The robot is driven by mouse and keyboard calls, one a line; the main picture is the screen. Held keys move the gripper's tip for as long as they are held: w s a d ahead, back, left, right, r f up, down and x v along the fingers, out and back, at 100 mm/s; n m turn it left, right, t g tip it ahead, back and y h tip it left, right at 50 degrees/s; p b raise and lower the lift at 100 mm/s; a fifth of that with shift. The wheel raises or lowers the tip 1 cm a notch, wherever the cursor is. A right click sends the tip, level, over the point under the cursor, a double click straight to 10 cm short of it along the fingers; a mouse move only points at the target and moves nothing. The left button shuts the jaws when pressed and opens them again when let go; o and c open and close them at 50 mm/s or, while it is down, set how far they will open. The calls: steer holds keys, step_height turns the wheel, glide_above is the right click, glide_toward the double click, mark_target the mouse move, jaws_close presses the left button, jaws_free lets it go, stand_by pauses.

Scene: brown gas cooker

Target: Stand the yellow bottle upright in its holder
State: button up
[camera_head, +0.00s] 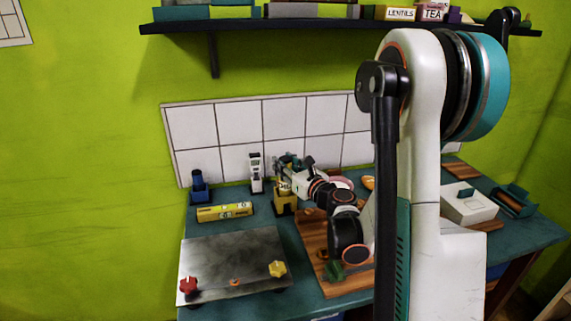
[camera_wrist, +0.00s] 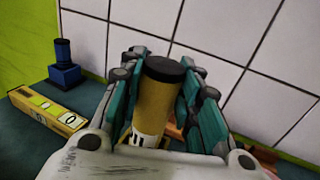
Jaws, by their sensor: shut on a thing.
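The yellow bottle (camera_wrist: 155,105) has a dark cap and stands roughly upright between my gripper's teal fingers in the wrist view. My gripper (camera_wrist: 160,85) is shut on it. In the head view my gripper (camera_head: 289,165) is at the back of the counter, near the tiled wall. A yellow holder (camera_head: 283,201) shows directly below the gripper there. The bottle's lower end is hidden, so I cannot tell whether it rests in the holder.
A yellow box (camera_head: 224,211) lies on the teal counter, with a blue holder (camera_head: 199,188) behind it. A white bottle (camera_head: 256,173) stands left of my gripper. The metal cooker (camera_head: 230,262) is in front, and a wooden board (camera_head: 314,238) lies under my arm.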

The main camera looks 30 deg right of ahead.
steer(key=shift+f, duration=0.15)
steer(key=o, duration=1.3)
steer(key=shift+c, duration=0.2)
steer(key=shift+o, duration=0.2)
steer(key=o, duration=0.5)
steer(key=shift+o, duration=0.2)
steer(key=shift+r+p, duration=2.8)
steer(key=shift+r, duration=1.2)
